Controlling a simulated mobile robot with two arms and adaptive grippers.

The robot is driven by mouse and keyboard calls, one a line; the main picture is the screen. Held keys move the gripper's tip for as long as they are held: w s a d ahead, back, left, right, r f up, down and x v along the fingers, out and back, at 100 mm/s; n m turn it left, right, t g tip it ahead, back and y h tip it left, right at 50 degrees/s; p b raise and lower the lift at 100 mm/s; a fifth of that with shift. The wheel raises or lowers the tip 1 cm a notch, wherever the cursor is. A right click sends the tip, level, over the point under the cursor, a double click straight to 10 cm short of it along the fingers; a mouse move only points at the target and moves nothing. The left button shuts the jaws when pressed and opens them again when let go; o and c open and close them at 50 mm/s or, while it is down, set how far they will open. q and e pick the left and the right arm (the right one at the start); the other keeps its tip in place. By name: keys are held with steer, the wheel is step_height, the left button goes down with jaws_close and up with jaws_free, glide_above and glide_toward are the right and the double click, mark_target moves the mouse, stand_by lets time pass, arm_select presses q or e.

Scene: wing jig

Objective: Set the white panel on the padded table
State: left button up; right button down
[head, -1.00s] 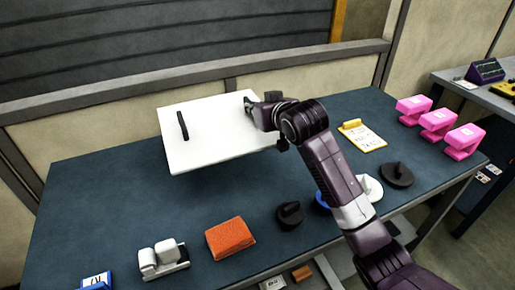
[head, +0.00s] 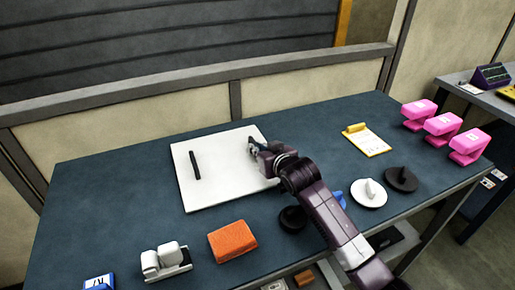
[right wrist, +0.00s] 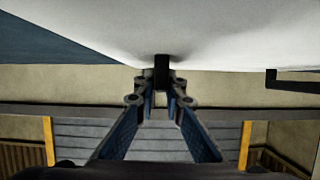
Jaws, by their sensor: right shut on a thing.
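The white panel (head: 222,180) is a flat rectangle, level over the left-middle of the dark blue padded table (head: 100,215). It lies on the pad or very close above it; I cannot tell which. A black handle (head: 195,165) stands on its left part. My right gripper (head: 257,150) is shut on the other black handle, near the panel's right edge. In the right wrist view the fingers (right wrist: 162,88) close around that handle (right wrist: 162,72), with the panel (right wrist: 215,35) filling the top. My left gripper is not in view.
An orange block (head: 232,241) and a white two-part object (head: 165,261) lie in front of the panel. Black (head: 402,179) and white (head: 369,193) round handled pieces, a yellow clipboard (head: 366,140) and pink clamps (head: 443,125) are to the right. A low wall runs behind.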

steer(key=c, duration=2.4)
jaws_free()
steer(key=o, duration=0.4)
steer(key=shift+v, duration=3.75)
